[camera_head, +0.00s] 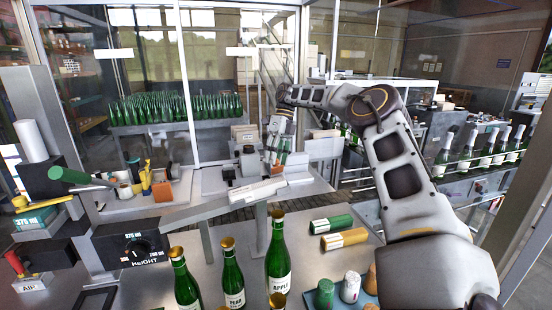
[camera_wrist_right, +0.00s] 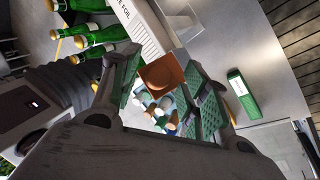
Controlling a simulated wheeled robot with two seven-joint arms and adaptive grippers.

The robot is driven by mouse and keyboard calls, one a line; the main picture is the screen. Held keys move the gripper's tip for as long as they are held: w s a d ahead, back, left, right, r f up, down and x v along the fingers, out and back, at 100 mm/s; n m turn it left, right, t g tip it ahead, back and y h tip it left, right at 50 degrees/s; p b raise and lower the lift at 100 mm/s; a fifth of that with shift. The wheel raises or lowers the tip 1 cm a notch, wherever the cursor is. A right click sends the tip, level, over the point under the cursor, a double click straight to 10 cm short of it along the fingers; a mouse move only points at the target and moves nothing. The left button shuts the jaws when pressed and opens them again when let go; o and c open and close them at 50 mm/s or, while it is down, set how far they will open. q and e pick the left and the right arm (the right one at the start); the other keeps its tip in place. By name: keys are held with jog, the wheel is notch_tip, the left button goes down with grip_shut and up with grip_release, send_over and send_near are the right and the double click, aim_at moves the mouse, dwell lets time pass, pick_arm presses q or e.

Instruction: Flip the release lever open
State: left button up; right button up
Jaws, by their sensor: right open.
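My right gripper (camera_head: 279,150) is at the far end of my right arm, near the middle of the head view. In the right wrist view its green-padded fingers (camera_wrist_right: 168,92) are spread, with nothing clasped between them. An orange block (camera_wrist_right: 162,74) shows in the gap, beyond the fingertips. No part is clearly marked as the release lever. All are well away from the right gripper. My left gripper is out of view.
Green bottles with gold tops (camera_head: 232,275) stand in front. A green roll (camera_head: 331,224) and a yellow-and-white roll (camera_head: 344,239) lie beside them. A white labelled box (camera_head: 257,191) is near the right gripper. A HEIGHT dial (camera_head: 136,250) sits at left. Glass panels stand behind.

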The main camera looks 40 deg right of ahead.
jog(key=shift+r, duration=0.1)
notch_tip(320, 180, up, 10)
dwell(0.9)
jog(key=shift+o, duration=0.2)
jog(key=shift+f, duration=0.2)
jog(key=shift+d, duration=0.1)
